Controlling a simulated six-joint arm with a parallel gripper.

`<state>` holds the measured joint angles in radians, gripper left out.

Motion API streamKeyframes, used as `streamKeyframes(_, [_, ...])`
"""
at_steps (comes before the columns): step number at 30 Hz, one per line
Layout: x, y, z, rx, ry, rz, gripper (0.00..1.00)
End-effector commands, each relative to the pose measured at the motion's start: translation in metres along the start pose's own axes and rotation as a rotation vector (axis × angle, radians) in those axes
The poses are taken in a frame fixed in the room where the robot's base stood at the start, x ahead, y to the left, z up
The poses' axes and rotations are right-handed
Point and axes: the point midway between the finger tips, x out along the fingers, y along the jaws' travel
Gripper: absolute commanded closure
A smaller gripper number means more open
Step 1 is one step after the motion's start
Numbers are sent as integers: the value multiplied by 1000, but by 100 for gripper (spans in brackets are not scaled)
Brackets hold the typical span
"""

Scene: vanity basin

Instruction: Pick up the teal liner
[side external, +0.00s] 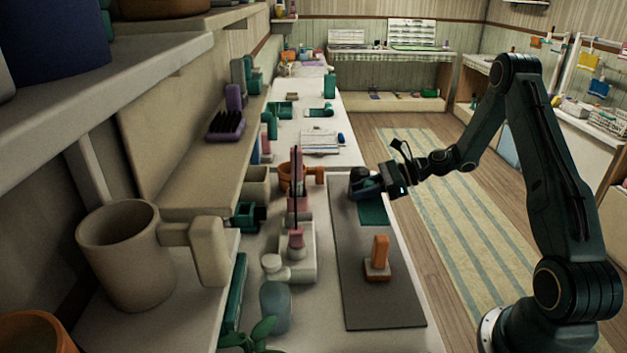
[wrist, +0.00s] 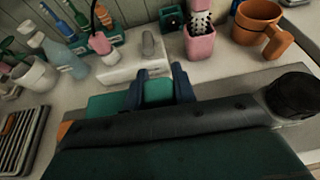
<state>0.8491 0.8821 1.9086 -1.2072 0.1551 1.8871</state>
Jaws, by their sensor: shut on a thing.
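The teal liner (side external: 372,213) shows as a flat teal patch on the dark grey mat, at its far right side, below my gripper (side external: 364,190). In the wrist view, the blue fingers of my gripper (wrist: 159,92) are shut on the liner (wrist: 158,90), with teal showing between them. More teal shows to the left of the fingers. My own gripper body hides much of the liner in the wrist view. I cannot tell whether the liner is raised off the mat.
An orange-handled block (side external: 378,258) stands on the dark grey mat (side external: 385,310). An orange mug (wrist: 257,25) and a pink cup (wrist: 200,45) stand just beyond my gripper. A white holder (wrist: 130,65) is close ahead. A shelf with a beige mug (side external: 125,265) overhangs the left.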

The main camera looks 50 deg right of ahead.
Motion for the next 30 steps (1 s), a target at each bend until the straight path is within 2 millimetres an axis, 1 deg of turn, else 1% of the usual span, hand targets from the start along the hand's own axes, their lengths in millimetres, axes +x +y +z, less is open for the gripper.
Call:
streamKeyframes(1, [-4,0,11,-5,0,-1,100])
streamKeyframes(6, [-16,0,40,-5,-1,-1,100])
streamKeyframes(12, [-27,0,65,-3,-1,-1,100])
streamKeyframes(15, [-31,0,74,-2,0,-1,100])
streamKeyframes(21, [-34,0,82,0,0,1,100])
streamKeyframes(30, [-34,0,82,0,-1,1,100])
